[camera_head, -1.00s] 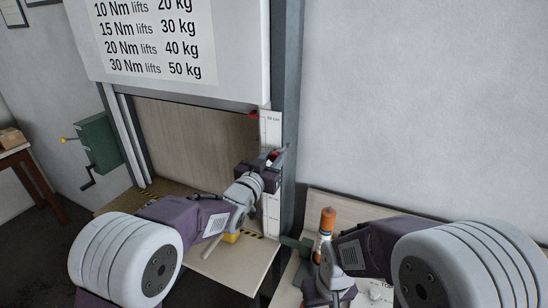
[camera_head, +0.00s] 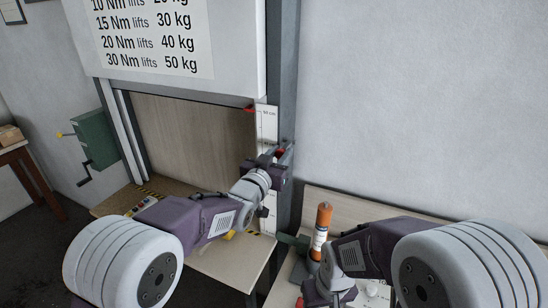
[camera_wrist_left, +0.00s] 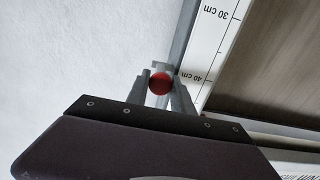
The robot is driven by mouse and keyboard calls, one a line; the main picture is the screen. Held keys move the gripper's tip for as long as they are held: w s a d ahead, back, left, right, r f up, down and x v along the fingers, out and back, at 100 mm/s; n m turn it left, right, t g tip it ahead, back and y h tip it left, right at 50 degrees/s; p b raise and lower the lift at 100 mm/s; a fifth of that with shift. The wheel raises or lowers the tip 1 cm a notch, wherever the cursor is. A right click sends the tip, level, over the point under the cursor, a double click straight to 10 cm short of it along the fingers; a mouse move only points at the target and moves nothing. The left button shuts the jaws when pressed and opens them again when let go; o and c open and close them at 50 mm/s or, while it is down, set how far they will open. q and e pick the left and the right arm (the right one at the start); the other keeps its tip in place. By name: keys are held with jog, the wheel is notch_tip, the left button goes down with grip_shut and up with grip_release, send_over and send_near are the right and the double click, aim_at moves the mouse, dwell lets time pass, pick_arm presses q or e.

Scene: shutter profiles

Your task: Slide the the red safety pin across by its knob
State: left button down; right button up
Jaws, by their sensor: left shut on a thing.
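The red safety pin's round knob (camera_wrist_left: 160,84) sits between the two fingers of my left gripper (camera_wrist_left: 160,88) in the left wrist view. The fingers are shut on it from both sides. In the head view the left gripper (camera_head: 281,156) is at the grey door post (camera_head: 285,80), beside the white centimetre scale (camera_head: 266,125), with a bit of red showing at its fingers. The pin's shaft is hidden. My right gripper (camera_head: 328,295) is low at the right, over the bench; its fingers are too hidden to judge.
A raised shutter with a lift chart (camera_head: 150,40) hangs above a wooden panel (camera_head: 200,145). A green crank box (camera_head: 95,138) is on the left wall. The wall at the right is bare.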

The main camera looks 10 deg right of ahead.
pick_arm(q)
jog(key=shift+s+d, duration=0.3)
jog(key=shift+d, duration=0.15)
jog(key=c, duration=1.4)
grip_release()
jog(key=shift+a, duration=0.1)
jog(key=shift+o, duration=1.4)
jog(key=b+v, duration=0.4)
jog(key=v, duration=0.5)
jog(key=shift+s+d, duration=0.2)
jog(key=shift+d, duration=0.15)
pick_arm(e)
jog(key=f, duration=0.4)
jog(key=shift+s+d+f, duration=0.2)
jog(key=shift+d, duration=0.1)
